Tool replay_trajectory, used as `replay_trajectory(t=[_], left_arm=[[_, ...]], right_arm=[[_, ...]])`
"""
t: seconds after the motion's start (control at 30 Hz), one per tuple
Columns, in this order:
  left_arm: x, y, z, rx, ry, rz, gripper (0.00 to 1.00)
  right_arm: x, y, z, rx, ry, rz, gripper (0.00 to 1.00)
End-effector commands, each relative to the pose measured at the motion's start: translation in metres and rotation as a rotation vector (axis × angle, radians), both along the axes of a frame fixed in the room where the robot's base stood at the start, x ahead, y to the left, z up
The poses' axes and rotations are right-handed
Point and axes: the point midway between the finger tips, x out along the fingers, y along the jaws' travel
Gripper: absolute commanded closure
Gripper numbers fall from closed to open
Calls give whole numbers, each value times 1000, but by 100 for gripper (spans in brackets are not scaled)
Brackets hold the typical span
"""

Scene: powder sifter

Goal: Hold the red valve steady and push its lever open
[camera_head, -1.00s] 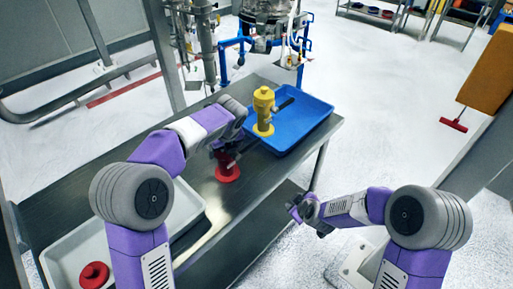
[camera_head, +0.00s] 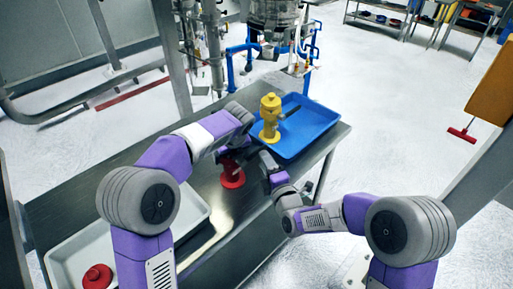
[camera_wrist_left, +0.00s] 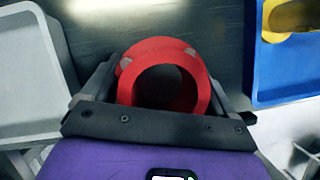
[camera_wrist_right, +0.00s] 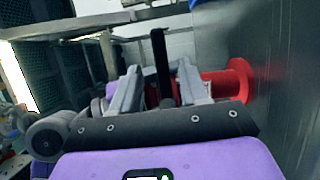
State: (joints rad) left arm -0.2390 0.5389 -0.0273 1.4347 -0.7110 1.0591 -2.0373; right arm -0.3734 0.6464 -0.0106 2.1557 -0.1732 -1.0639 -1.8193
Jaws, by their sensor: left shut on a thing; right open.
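The red valve (camera_head: 232,179) stands upright on the metal table. My left gripper (camera_head: 229,152) is shut on it from the left, and the left wrist view shows the round open end of the valve (camera_wrist_left: 160,50) between both fingers. My right gripper (camera_head: 266,164) is open just right of the valve. In the right wrist view its two fingers (camera_wrist_right: 157,88) stand apart, with the dark lever (camera_wrist_right: 160,55) showing between them. The red valve's flange (camera_wrist_right: 241,83) lies beyond the right finger. I cannot tell whether the right fingers touch the lever.
A yellow valve (camera_head: 269,116) with a dark lever stands in the blue tray (camera_head: 318,135) behind the right gripper. A pale grey tray (camera_head: 190,215) on the left holds another red part (camera_head: 97,278). Bare metal table (camera_head: 215,195) lies around the red valve.

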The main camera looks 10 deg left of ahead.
Motion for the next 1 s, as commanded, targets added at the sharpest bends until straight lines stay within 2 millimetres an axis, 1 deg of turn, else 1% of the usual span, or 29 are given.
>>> replay_trajectory(t=[0.03, 0.2, 0.4, 0.6, 0.87, 0.97, 1.0], left_arm=[[0, 0, 1, 0, -1, 0, 77], [0, 0, 1, 0, -1, 0, 77], [0, 0, 1, 0, -1, 0, 77], [0, 0, 1, 0, -1, 0, 77], [0, 0, 1, 0, -1, 0, 77], [0, 0, 1, 0, -1, 0, 77], [0, 0, 1, 0, -1, 0, 77]], right_arm=[[9, 5, -1, 1, 1, 0, 55], [35, 21, -1, 0, 0, 0, 55], [55, 33, 0, 0, 2, 0, 55], [64, 38, 0, 1, 3, -1, 55], [64, 39, 0, 1, 3, 0, 55], [64, 39, 0, 1, 3, -1, 68], [64, 39, 0, 1, 3, -1, 74]])
